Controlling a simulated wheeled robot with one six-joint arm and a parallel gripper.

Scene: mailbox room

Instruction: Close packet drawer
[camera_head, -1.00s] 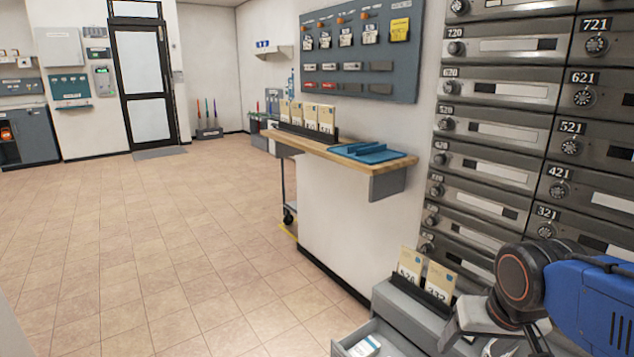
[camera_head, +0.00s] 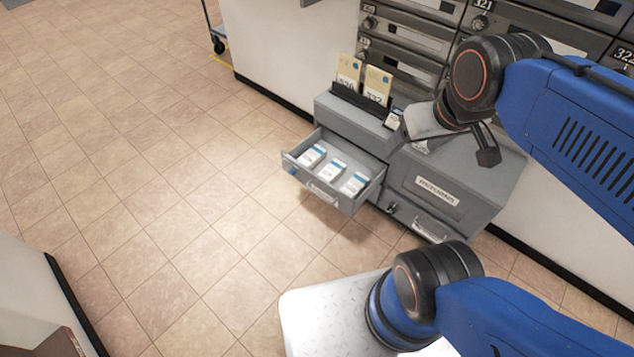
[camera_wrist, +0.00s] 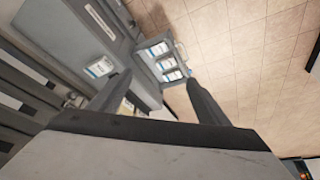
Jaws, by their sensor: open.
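The packet drawer (camera_head: 325,195) is pulled out of the left side of a low grey cabinet (camera_head: 465,180) in the head view. Three white packets with blue bands (camera_head: 337,170) lie inside it. The open drawer also shows in the wrist view (camera_wrist: 184,79), with its packets (camera_wrist: 163,55). My gripper (camera_head: 455,150) is above the cabinet top, to the right of the drawer and apart from its front. In the wrist view my gripper (camera_wrist: 157,85) has its two fingers spread with nothing held between them. The drawer's inner back end is hidden under the cabinet top.
Two numbered cards (camera_head: 362,80) stand in a black holder on the cabinet's back left. A small white packet (camera_head: 392,121) is near my gripper. A closed lower drawer (camera_head: 418,219) is right of the open one. Mailboxes (camera_head: 405,65) rise behind. Tiled floor (camera_head: 160,190) in front is clear.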

